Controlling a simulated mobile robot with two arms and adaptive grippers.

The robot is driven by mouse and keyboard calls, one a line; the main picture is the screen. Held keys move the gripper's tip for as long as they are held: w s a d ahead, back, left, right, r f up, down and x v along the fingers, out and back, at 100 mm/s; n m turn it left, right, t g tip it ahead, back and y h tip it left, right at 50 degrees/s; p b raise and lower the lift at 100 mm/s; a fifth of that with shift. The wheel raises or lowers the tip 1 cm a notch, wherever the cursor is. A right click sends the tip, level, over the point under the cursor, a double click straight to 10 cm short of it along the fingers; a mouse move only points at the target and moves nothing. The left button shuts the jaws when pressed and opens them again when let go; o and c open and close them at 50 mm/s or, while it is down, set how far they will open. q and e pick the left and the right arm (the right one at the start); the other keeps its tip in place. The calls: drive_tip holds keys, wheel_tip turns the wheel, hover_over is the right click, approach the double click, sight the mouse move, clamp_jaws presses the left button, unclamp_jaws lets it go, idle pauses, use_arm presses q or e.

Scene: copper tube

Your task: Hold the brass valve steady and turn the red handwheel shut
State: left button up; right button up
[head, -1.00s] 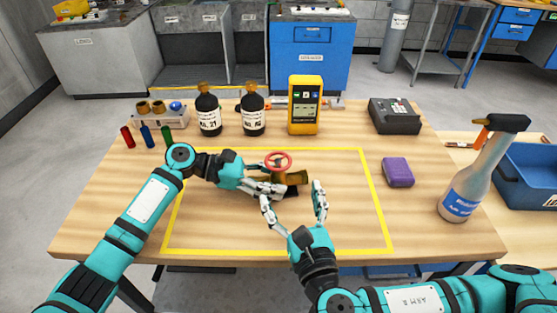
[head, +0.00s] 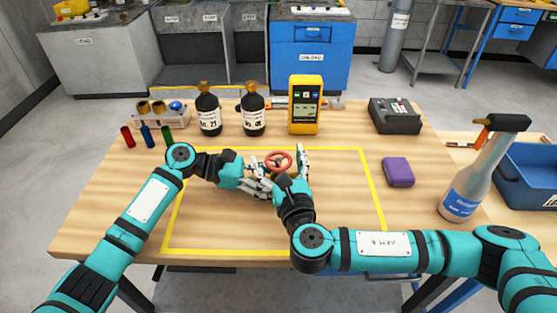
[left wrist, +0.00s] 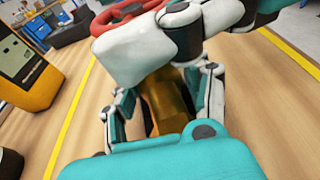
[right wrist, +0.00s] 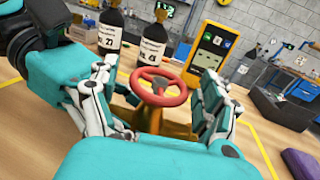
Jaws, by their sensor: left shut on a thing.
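The red handwheel (head: 279,161) stands on top of the brass valve inside the yellow outline. The valve body is nearly hidden by my grippers in the head view; its brass shows in the left wrist view (left wrist: 167,100) and the right wrist view (right wrist: 172,129). My left gripper (head: 264,186) is shut on the valve body from the left. My right gripper (head: 287,165) is open, with one finger on each side of the handwheel. In the right wrist view, the wheel (right wrist: 160,86) sits between the fingers with gaps beside it.
Two dark bottles (head: 209,115) and a yellow meter (head: 304,105) stand behind the outline. A purple block (head: 398,172) lies to its right, with a spray bottle (head: 474,180) beyond. A dark grey box (head: 394,116) is at the back right. The right part of the outlined area is clear.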

use_arm(q)
drive_tip(key=shift+f, duration=0.2)
use_arm(e)
drive_tip(key=c, duration=1.1)
drive_tip(key=shift+a+m+h, duration=0.1)
drive_tip(key=shift+m+h, duration=0.2)
drive_tip(key=shift+h, duration=0.2)
drive_tip(key=m+h, duration=0.2)
drive_tip(key=h, duration=0.2)
drive_tip(key=shift+m+t, duration=0.3)
drive_tip(key=shift+m, duration=0.1)
drive_tip(key=shift+m+g+h, duration=0.4)
drive_tip(key=shift+m+h, duration=0.7)
drive_tip(key=shift+h, duration=0.6)
drive_tip(key=shift+m+g+h, duration=0.4)
drive_tip(key=shift+m+h, duration=0.7)
drive_tip(key=shift+h, duration=0.6)
drive_tip(key=o, duration=1.2)
drive_tip(key=shift+c, duration=0.2)
